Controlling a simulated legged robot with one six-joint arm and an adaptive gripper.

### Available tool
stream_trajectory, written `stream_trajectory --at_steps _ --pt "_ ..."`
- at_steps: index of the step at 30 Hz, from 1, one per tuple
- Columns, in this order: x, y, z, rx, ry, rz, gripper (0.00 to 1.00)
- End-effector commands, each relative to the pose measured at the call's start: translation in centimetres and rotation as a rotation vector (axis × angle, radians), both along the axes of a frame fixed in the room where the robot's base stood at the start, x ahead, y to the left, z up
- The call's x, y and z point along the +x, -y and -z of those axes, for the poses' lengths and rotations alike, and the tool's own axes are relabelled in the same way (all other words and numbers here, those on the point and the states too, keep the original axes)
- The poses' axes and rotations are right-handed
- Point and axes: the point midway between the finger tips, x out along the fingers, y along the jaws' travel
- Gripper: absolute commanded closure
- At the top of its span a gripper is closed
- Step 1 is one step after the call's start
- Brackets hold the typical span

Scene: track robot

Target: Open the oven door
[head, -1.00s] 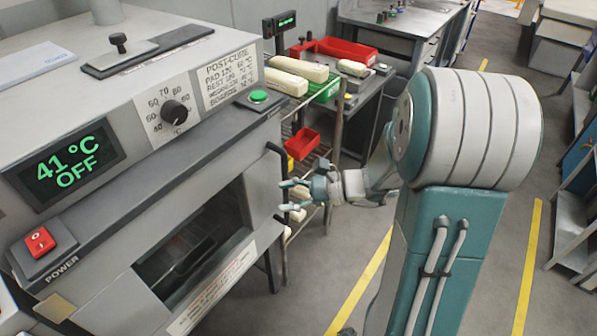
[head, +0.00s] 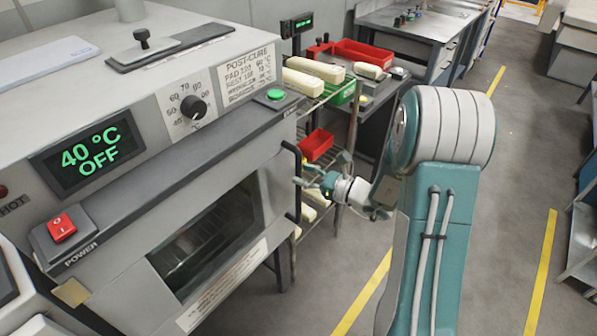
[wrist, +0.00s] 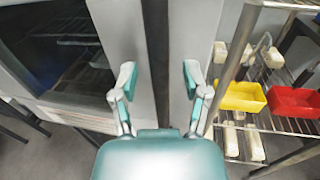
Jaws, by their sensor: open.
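The grey oven has a closed door with a dark window (head: 205,240). A dark vertical handle bar (head: 297,206) runs along the door's right side. My gripper (head: 302,181) is at the handle's mid height, its teal fingers open. In the wrist view, the handle (wrist: 157,45) stands upright between the two spread fingertips of my gripper (wrist: 159,80), with a gap on each side. I cannot tell whether the fingers reach fully around it. The oven display (head: 88,155) reads 40 °C OFF.
A wire rack with a red bin (head: 317,145) and a yellow bin (wrist: 240,96) stands close to the right of the oven. A bench with a red tray (head: 362,53) is behind.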

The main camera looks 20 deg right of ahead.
Motion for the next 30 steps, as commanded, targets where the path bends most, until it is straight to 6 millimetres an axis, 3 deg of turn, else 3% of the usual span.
stream_trajectory --at_steps 4,13,14,15,18,30 --pt "0.95 -1.11 -0.01 -0.001 0.001 -0.001 0.4" --pt "1.2 -1.33 -0.02 -0.001 0.001 0.001 0.4" --pt "1.19 -1.32 -0.02 -0.001 0.001 0.001 0.45" --pt "1.19 -1.32 -0.02 -0.001 0.001 0.001 0.63" --pt "1.19 -1.31 -0.01 -0.001 0.001 0.001 1.0" --pt "1.23 -1.39 0.01 -0.001 0.0 0.002 1.0"
